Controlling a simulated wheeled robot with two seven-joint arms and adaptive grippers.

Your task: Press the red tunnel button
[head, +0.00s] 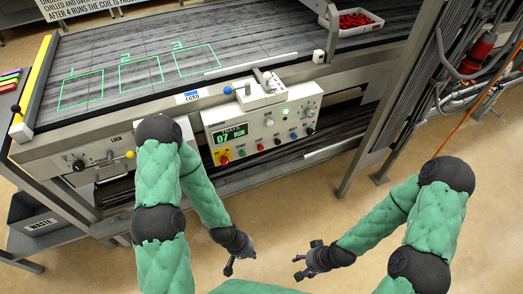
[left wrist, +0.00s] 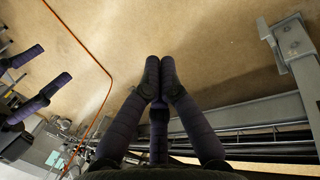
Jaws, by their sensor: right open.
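The control panel (head: 262,125) is on the front of the conveyor machine and has a lit green display (head: 231,134). A red button (head: 224,160) is at the panel's lower left, and another small red one (head: 260,147) is in the row to its right. Their labels are too small to read. My left gripper (head: 240,263) hangs over the floor, below and apart from the panel. Its dark fingers (left wrist: 158,75) come close together in the left wrist view; I cannot tell if they are closed. My right gripper (head: 303,266) is open and empty, right of the left one.
A white block with a blue knob (head: 260,92) sits above the panel. A tray of red pieces (head: 352,21) is on the belt (head: 130,60). A waste bin (head: 42,227) stands lower left. Floor in front is clear.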

